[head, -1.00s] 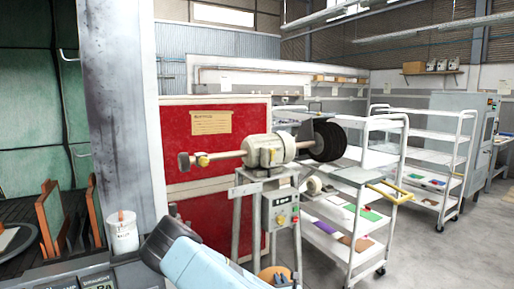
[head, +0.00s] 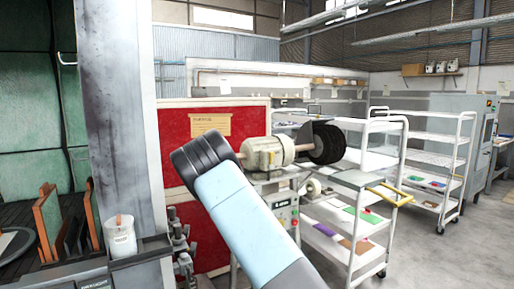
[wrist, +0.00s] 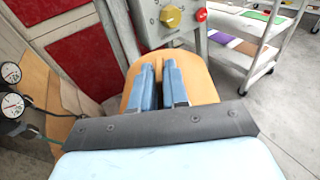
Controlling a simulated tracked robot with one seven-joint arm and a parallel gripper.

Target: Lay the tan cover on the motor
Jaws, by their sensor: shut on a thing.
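The cream motor (head: 263,153) sits on its stand in the head view, with a shaft out each side and a dark brush wheel (head: 329,143) at its right. The motor does not show in the wrist view. In the wrist view my gripper's (wrist: 159,68) blue fingers are close together, shut on the tan cover (wrist: 203,82), which shows as a rounded tan shape around and beyond them. Its far side is partly hidden by the fingers. In the head view my arm hides the gripper and the cover, and covers the motor's left shaft end.
The control box with a yellow knob (wrist: 171,17) and red button is just ahead in the wrist view. Gauges (wrist: 12,88) and a tan surface (wrist: 42,75) lie at left. A red panel (head: 225,125) stands behind the motor. White shelf carts (head: 345,225) stand at right.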

